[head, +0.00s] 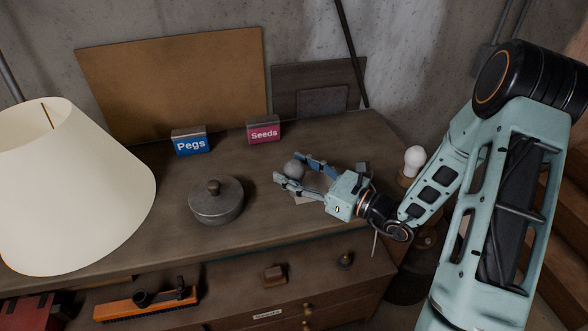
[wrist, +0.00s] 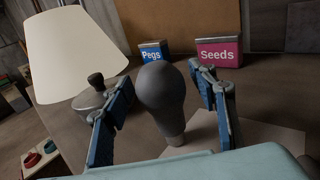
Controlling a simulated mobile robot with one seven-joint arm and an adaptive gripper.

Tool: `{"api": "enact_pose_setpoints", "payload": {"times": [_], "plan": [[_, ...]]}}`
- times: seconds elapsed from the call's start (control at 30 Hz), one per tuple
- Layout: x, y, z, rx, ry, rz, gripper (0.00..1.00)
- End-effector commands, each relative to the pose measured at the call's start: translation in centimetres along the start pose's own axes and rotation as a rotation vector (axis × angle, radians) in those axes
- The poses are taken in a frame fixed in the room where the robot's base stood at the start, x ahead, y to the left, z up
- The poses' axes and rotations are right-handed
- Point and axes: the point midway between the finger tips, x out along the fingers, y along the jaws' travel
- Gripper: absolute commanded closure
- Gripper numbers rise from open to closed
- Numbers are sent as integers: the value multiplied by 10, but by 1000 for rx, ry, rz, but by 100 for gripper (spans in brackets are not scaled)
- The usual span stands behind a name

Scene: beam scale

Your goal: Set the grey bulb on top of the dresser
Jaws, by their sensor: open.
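The grey bulb (head: 294,169) is at the dresser top (head: 160,232), right of the round lidded tin. In the wrist view the grey bulb (wrist: 160,92) has its round end up and its metal base down, over or on a pale sheet; I cannot tell if the base touches the surface. My gripper (head: 291,168) reaches in from the right, low over the dresser top. Its blue fingers stand on both sides of the bulb, open, and in the wrist view gaps show between bulb and fingers.
A lidded tin (head: 216,205), a Pegs box (head: 189,141) and a Seeds box (head: 264,131) stand nearby. A large lampshade (head: 75,190) fills the left. A white bulb (head: 414,158) stands at the right. Boards (head: 175,80) lean on the wall. The front middle of the top is clear.

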Motion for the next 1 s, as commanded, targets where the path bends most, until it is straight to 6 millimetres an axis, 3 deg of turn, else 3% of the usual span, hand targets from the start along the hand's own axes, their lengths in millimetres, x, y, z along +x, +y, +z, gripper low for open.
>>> {"api": "enact_pose_setpoints", "payload": {"times": [0.23,0.7,1.0], "plan": [[-2,-1,5,0,0,-1,47],[-97,-2,2,-2,0,-5,47],[-120,0,4,0,-1,0,47]]}}
